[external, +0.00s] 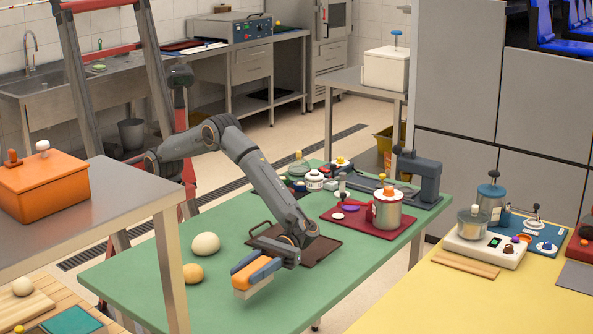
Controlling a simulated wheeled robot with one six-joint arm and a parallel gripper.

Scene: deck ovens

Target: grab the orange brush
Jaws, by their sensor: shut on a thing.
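The orange brush (250,271) is in my gripper (258,273), above the front part of the green table (205,310). Its orange body lies between the grey fingers, and a pale strip shows along its lower edge. My gripper is shut on it. The brush looks a little above the table top, though the exact gap is hard to tell. The arm reaches in from the back left, and part of the brush is hidden by the near finger.
Two dough balls (206,244) (193,273) lie left of the gripper. A dark brown tray (325,246) is just behind it. A red mat (398,232) with a metal canister (387,212) is at the right. The table's front right is clear. A steel table (150,190) stands at the left.

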